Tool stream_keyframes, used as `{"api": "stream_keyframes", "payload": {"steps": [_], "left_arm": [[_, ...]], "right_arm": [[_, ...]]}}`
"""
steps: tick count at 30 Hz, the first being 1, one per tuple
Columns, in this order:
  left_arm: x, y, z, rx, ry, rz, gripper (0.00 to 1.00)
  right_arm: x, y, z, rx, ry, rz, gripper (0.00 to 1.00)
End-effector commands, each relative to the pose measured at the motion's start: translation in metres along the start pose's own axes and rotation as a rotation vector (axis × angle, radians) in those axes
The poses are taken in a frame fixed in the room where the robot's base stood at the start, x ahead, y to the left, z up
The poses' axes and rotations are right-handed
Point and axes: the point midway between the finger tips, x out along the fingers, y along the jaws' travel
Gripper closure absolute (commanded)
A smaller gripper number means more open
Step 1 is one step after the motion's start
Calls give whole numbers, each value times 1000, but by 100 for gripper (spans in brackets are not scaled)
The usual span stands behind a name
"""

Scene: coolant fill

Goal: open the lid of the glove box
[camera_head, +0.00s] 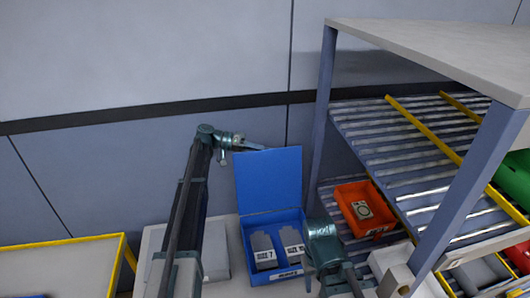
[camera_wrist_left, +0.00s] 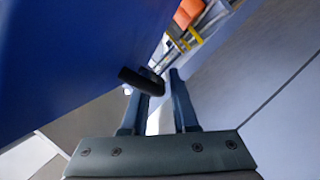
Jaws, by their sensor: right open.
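The glove box (camera_head: 273,226) is blue and stands on a grey surface, with boxes of gloves in its compartments. Its lid (camera_head: 268,178) stands raised, nearly upright, at the back. In the left wrist view the blue lid (camera_wrist_left: 70,60) fills the left side, and a black handle (camera_wrist_left: 135,79) sticks out from it. My left gripper (camera_head: 256,146) is at the lid's top left edge. In the wrist view its fingers (camera_wrist_left: 163,90) are apart, with the handle's end at the left finger. My right gripper (camera_head: 322,250) is beside the box's right front; its fingers are hard to make out.
An orange bin (camera_head: 363,208) sits on the roller rack (camera_head: 410,145) at the right. A rack post (camera_head: 321,120) stands just right of the lid. A yellow-edged table (camera_head: 60,270) is at the lower left. The wall is behind.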

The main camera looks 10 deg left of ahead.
Motion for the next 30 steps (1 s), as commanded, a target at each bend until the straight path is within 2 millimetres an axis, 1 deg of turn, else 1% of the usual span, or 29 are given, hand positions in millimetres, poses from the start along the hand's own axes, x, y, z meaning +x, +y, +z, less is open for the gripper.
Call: {"api": "stream_keyframes", "payload": {"steps": [3, 4, 8, 9, 30], "left_arm": [[0, 0, 0, 0, 0, 0, 73], [0, 0, 0, 0, 0, 0, 75], [0, 0, 0, 0, 0, 0, 98], [0, 0, 0, 0, 0, 0, 100], [0, 0, 0, 0, -1, 0, 100]], "right_arm": [[0, 0, 0, 0, 0, 0, 50], [0, 0, 0, 0, 0, 0, 50], [0, 0, 0, 0, 0, 0, 50], [0, 0, 0, 0, 0, 0, 50], [0, 0, 0, 0, 0, 0, 50]]}}
